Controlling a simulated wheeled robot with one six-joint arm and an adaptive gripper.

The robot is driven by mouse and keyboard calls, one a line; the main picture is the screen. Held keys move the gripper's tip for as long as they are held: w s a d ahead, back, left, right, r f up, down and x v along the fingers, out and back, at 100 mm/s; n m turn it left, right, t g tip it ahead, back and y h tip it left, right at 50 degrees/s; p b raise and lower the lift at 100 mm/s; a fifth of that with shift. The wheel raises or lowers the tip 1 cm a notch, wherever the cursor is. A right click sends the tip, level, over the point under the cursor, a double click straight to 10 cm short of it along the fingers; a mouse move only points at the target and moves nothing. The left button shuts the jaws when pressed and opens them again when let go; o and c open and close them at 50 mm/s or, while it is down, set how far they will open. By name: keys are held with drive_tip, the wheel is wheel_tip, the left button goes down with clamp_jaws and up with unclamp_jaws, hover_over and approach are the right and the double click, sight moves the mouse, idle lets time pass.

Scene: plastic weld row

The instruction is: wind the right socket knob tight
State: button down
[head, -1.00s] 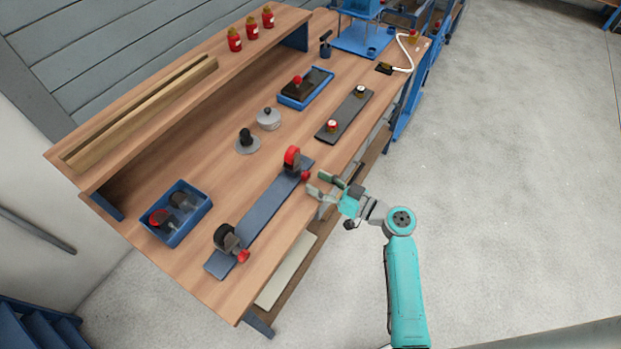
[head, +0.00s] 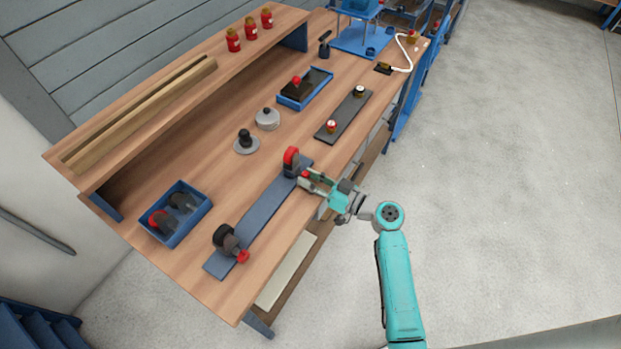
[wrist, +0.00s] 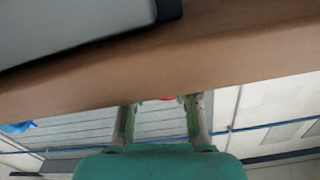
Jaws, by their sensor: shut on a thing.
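A long blue-grey bar (head: 258,217) lies along the front of the wooden bench and bears two sockets. The right socket (head: 291,160) is at the bar's far end, with a red ring on a dark body. Its red knob (head: 305,174) faces the bench's front edge. My gripper (head: 304,179) is shut on this knob, reaching in from the front edge.
A blue tray (head: 163,238) with round parts stands at the left. Behind the bar are a grey disc with a dark knob (head: 246,143) and a grey lidded piece (head: 268,119). A dark plate (head: 345,114) with two small knobs lies to the right.

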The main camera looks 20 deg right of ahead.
drive_tip(key=shift+m, duration=1.5)
drive_tip(key=c, duration=0.9)
unclamp_jaws()
drive_tip(key=shift+o, duration=0.2)
